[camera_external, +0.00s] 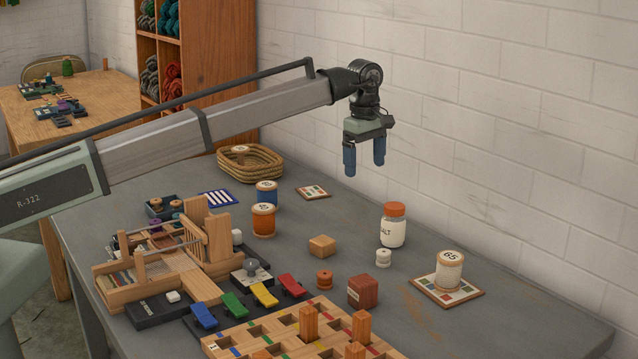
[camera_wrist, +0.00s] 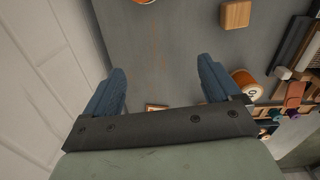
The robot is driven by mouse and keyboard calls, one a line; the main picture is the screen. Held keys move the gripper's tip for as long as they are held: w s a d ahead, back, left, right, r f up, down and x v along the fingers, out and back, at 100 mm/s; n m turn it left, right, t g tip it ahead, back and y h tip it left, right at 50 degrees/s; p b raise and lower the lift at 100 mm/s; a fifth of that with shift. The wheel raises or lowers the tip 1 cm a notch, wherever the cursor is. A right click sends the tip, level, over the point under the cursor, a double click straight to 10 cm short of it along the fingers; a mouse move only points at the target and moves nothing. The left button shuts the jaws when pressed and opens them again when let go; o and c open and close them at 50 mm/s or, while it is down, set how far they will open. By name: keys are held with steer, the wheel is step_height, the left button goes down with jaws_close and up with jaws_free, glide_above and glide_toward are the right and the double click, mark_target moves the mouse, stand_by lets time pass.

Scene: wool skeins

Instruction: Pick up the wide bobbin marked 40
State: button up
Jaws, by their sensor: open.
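My gripper (camera_external: 364,164) is open and empty, raised high above the back of the grey table. Both blue fingers also show in the wrist view (camera_wrist: 161,68), with nothing between them. A wide orange bobbin (camera_external: 263,222) with a pale marked top stands left of and below my gripper. It also shows in the wrist view (camera_wrist: 246,84), right of the right finger; part of its mark looks like a 0. A blue bobbin (camera_external: 266,193) stands behind it. A white bobbin marked 65 (camera_external: 449,273) stands on a patterned tile. I cannot read 40 clearly on any bobbin.
A woven basket (camera_external: 273,166) holds a pale-topped item. A salt jar (camera_external: 393,228) and wooden block (camera_external: 321,246) stand right of the orange bobbin. A small loom (camera_external: 160,256) is at left, a slotted wooden board (camera_external: 240,338) in front. The wall (camera_external: 480,120) borders the table.

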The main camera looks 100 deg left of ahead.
steer(key=s+a, duration=0.2)
steer(key=s, duration=0.7)
steer(key=m, duration=1.3)
glide_above(263, 208)
steer(key=f, duration=0.2)
steer(key=shift+m, duration=0.4)
step_height(263, 208, down, 8)
steer(key=shift+f, duration=0.1)
steer(key=shift+a+f, duration=0.2)
steer(key=shift+f, duration=1.1)
steer(key=shift+a+f, duration=0.15)
steer(key=shift+f, duration=1.15)
